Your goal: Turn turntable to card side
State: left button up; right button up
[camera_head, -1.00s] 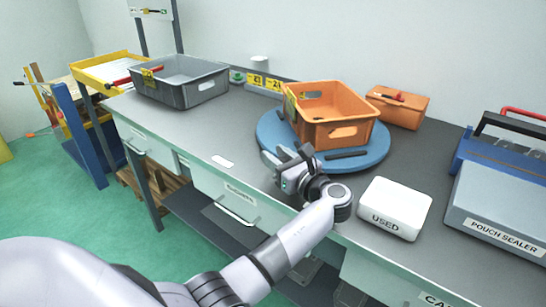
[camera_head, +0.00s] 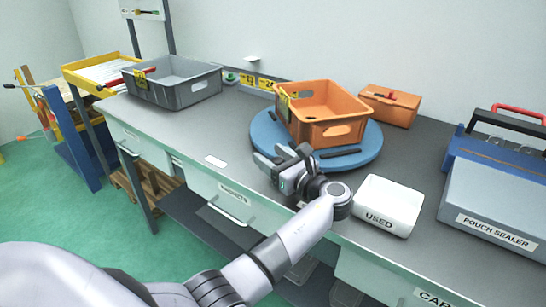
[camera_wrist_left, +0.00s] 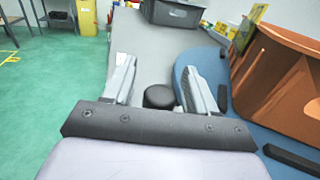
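The blue round turntable (camera_head: 372,148) lies on the grey bench with an orange crate (camera_head: 330,135) on it. A black bar (camera_head: 340,152) lies on its front part; a bar also shows in the left wrist view (camera_wrist_left: 292,160). My left gripper (camera_head: 281,158) is at the turntable's front left edge. In the left wrist view its two fingers (camera_wrist_left: 160,82) are spread apart, with a black round knob (camera_wrist_left: 160,97) between them. I see a gap on both sides of the knob. The knob is hidden in the head view. My right gripper is not in view.
A white box marked USED (camera_head: 388,207) stands close right of my left wrist. The pouch sealer (camera_head: 505,215) is at the far right. A smaller orange box (camera_head: 390,106) is behind the turntable. A grey bin (camera_head: 172,82) stands at the left; bench between is mostly clear.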

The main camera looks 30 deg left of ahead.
pick_arm(q)
jog(key=shift+v, duration=3.6)
